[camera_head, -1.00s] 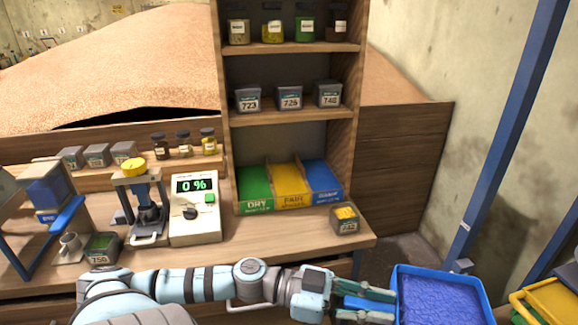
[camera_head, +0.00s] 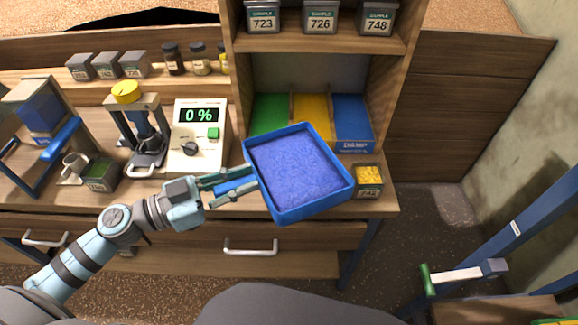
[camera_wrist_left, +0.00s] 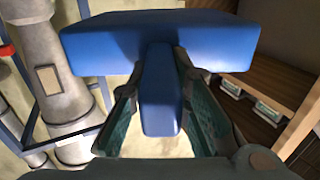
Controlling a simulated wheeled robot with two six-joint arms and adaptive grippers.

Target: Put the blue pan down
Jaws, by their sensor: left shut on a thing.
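The blue pan (camera_head: 298,172) is a square tray with a blue-violet content, held tilted in the air in front of the workbench. My left gripper (camera_head: 238,186) is shut on the pan's handle at its left side. In the left wrist view the blue handle (camera_wrist_left: 161,95) sits between the two finger pads, and the pan's outer wall (camera_wrist_left: 120,42) fills the top. The pan hides part of the bench top and of the coloured bins behind it. My right gripper is not in view.
Green, yellow and blue bins (camera_head: 352,122) stand in the shelf behind the pan. A sample box (camera_head: 368,182) sits at the bench's right end. A moisture meter (camera_head: 197,138) and a press (camera_head: 140,125) stand left. Little bare bench top (camera_head: 385,205) shows.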

